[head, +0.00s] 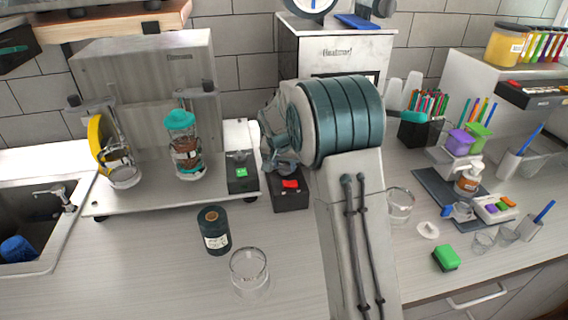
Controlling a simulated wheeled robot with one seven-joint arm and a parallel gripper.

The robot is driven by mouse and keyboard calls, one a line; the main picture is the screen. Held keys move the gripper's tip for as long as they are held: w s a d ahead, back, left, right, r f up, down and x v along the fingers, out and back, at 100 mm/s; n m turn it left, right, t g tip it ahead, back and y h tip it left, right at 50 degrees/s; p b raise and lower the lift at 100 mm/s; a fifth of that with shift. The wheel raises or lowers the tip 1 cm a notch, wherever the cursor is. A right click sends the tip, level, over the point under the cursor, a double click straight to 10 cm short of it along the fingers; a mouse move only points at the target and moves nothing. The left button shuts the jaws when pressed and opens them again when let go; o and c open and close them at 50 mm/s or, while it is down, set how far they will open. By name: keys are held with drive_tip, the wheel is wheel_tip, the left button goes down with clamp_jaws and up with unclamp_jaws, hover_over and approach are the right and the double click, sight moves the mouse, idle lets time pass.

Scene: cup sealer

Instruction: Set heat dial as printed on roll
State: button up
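A dark roll (213,230) with a white label stands upright on the counter, left of centre. The print on its label is too small to read. A grey machine (145,95) stands behind it on a pale base. A black panel (242,172) with a green patch sits at the base's right end. A black box (291,197) with a red top stands just right of it. I cannot make out a heat dial for certain. My gripper (277,158) is above and behind the black box, partly hidden by my arm. Whether its fingers are open or holding anything does not show.
A clear glass (250,272) stands in front of the roll, and another glass (398,205) stands right of my arm. A sink (35,228) is at the left. A green block (446,258) and several small containers crowd the right.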

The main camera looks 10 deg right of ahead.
drive_tip(key=c, duration=0.4)
drive_tip(key=shift+n+y+b, duration=0.3)
drive_tip(key=shift+n+b, duration=0.1)
drive_tip(key=shift+n, duration=0.4)
drive_tip(key=o, duration=1)
drive_tip(key=shift+r, duration=0.1)
drive_tip(key=b+v, duration=0.2)
drive_tip(key=v, duration=1.1)
drive_tip(key=shift+s+r, duration=0.3)
drive_tip(key=shift+s, duration=0.1)
